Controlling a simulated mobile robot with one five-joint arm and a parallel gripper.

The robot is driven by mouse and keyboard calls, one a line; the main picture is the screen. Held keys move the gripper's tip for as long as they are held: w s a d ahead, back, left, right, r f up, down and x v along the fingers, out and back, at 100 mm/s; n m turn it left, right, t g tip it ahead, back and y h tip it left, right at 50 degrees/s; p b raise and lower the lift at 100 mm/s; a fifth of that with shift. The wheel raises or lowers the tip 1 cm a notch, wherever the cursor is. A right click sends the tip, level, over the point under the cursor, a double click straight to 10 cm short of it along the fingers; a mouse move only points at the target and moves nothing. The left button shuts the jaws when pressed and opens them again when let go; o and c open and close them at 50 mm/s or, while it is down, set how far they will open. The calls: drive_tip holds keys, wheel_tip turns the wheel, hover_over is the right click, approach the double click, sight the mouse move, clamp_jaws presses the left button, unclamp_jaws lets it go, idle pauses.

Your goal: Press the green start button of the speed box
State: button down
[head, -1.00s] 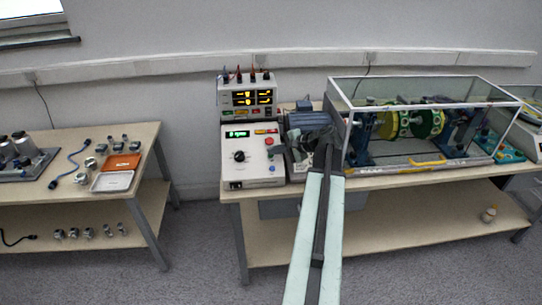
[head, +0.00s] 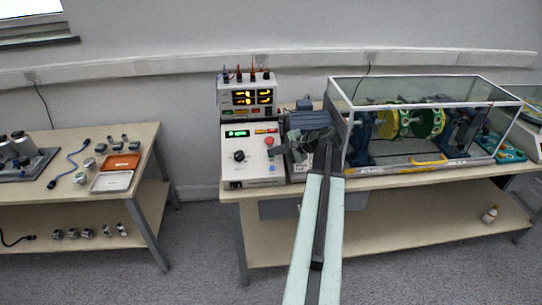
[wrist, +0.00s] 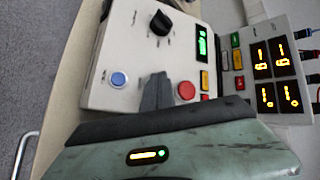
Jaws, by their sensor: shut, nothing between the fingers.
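The speed box (head: 234,160) is a white box on the right-hand table, with a black knob (head: 239,156) and a lit green display (head: 237,133). It also shows in the wrist view (wrist: 125,45), with a blue button (wrist: 119,79) and a red button (wrist: 186,91). My gripper (head: 275,151) is over the right side of the panel. In the wrist view its shut, empty fingers (wrist: 157,90) lie between the blue and red buttons. I see no green button on the panel; the fingers cover that spot. I cannot tell whether the fingertips touch the panel.
A meter box (head: 247,98) with yellow digits stands behind the speed box. A motor (head: 308,120) and a clear-walled case (head: 425,78) with a rotor are to the right. A second table (head: 140,140) with trays and small parts is at left. Floor shows between the tables.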

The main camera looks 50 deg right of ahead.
drive_tip(key=shift+w+f, duration=0.1)
drive_tip(key=shift+f, duration=0.15)
idle(0.5)
drive_tip(key=shift+s+a+r+p, duration=0.1)
drive_tip(key=shift+s+r+p, duration=0.05)
drive_tip(key=shift+r+p, duration=0.2)
drive_tip(key=shift+s+a+r+p, duration=0.1)
drive_tip(key=shift+r+p, duration=0.1)
drive_tip(key=shift+r, duration=0.2)
drive_tip(key=r+p, duration=0.1)
drive_tip(key=s+a+r+p, duration=0.1)
drive_tip(key=r+p, duration=0.2)
drive_tip(key=shift+s+a+r, duration=0.2)
drive_tip(key=shift+s+r, duration=0.05)
drive_tip(key=shift+s, duration=0.05)
idle(0.5)
